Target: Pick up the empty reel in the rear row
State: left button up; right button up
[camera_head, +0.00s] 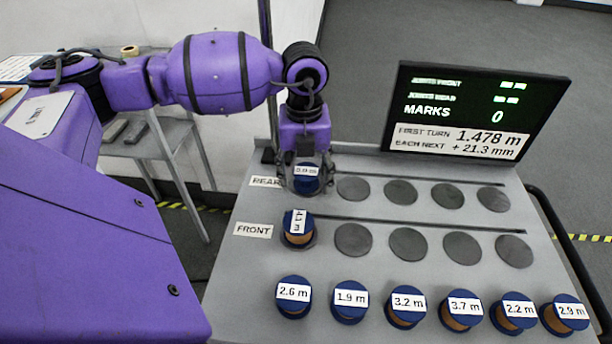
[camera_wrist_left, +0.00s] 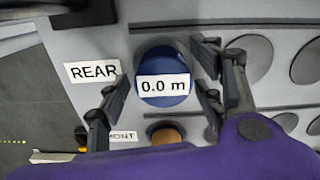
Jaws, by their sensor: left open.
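The empty reel (camera_head: 306,182), blue with a white "0.0 m" label, sits at the left end of the rear row. In the left wrist view the reel (camera_wrist_left: 163,97) shows its round top and label clearly. My left gripper (camera_head: 306,189) is over it, pointing down, with its open fingers on both sides of the reel. In the left wrist view the gripper (camera_wrist_left: 163,88) has fingers left and right of the reel, with gaps visible; I see no firm contact. Parts of the reel are hidden by the fingers in the head view. My right gripper is out of view.
A copper-wound reel (camera_head: 297,240) stands at the left of the front row. Several labelled reels line the near edge, including 2.6 m (camera_head: 292,305). Dark round spots (camera_head: 353,189) to the right are empty. A display (camera_head: 476,110) stands behind on the right.

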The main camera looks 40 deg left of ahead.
pick_arm(q)
jog(key=shift+r, duration=0.1)
jog(key=c, duration=1.2)
jog(key=shift+r, duration=0.1)
